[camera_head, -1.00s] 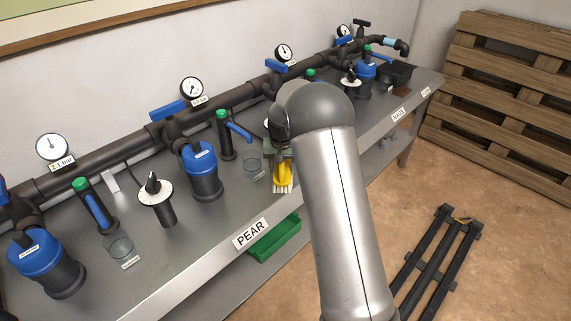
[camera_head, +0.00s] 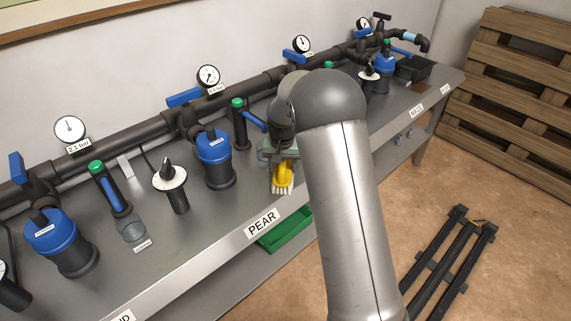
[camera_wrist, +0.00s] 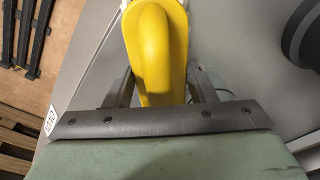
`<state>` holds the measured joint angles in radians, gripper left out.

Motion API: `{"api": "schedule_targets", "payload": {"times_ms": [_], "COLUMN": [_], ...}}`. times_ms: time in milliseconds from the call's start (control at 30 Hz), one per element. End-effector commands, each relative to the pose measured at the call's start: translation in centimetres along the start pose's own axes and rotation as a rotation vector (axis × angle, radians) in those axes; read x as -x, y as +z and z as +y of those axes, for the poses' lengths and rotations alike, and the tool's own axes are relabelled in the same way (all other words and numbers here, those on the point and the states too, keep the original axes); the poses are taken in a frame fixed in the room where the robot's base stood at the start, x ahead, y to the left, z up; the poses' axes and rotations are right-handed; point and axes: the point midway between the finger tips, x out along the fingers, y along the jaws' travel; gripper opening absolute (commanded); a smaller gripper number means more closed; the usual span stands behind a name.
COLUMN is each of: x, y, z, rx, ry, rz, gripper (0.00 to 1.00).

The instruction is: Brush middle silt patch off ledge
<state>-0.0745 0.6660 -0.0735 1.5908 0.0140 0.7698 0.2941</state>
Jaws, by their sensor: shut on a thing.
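My gripper (camera_head: 279,150) is shut on the yellow handle of a brush (camera_head: 285,173), over the front part of the grey bench ledge (camera_head: 215,228). The brush hangs with its white bristles down, close to the bench top behind the PEAR label. I cannot tell whether the bristles touch the surface. In the wrist view the yellow brush handle (camera_wrist: 155,45) sits between the two fingers and hides what lies under it. A small brown patch (camera_head: 421,88) lies near the bench's far right end; I cannot tell if it is silt. No middle silt patch can be made out.
Blue-capped filters (camera_head: 213,147), a white-disc dial (camera_head: 170,178) and green-topped valves (camera_head: 240,120) stand behind and left of the brush. A black pipe runs along the wall. A green tray (camera_head: 286,232) sits below the ledge. A black tray (camera_head: 413,69) is at far right.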

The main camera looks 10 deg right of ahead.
Motion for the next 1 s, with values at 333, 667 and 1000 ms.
{"api": "schedule_targets", "payload": {"times_ms": [333,667,1000], "x": [1.5,4.9,6.0], "y": [-0.2,-0.7,-0.8], "z": [0.1,0.0,0.1], "rx": [0.000,0.000,0.000], "ry": [0.000,0.000,0.000], "rz": [0.001,0.002,0.000], "gripper": [0.29,0.29,0.29]}}
